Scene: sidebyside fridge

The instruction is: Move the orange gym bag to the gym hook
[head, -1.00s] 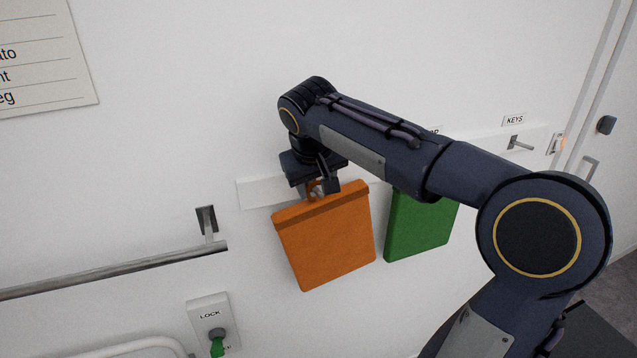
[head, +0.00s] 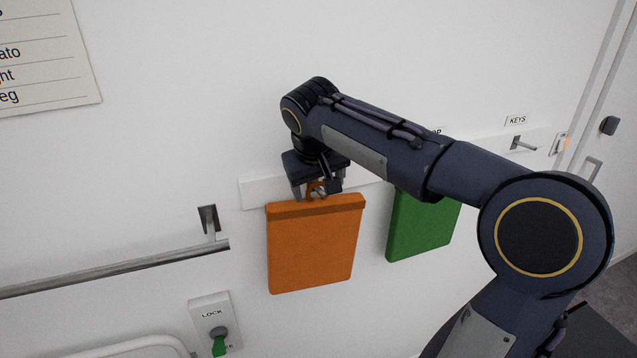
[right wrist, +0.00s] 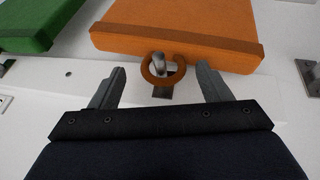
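The orange gym bag (head: 314,243) is flat and boxy, hanging nearly upright against the white wall below a white hook rail (head: 262,190). In the right wrist view, its orange loop (right wrist: 148,78) sits around a grey metal hook (right wrist: 164,66). My right gripper (head: 318,190) is at the loop, above the bag. The right wrist view shows its two fingers (right wrist: 163,84) spread wide on either side of the loop, not touching it. Any label above this hook is hidden by my arm. My left gripper is not in view.
A green bag (head: 421,224) hangs to the right, partly behind my right arm. An empty hook (head: 524,144) under a KEYS label (head: 517,120) is further right. A metal rail (head: 120,269) and a LOCK switch (head: 213,325) are at lower left.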

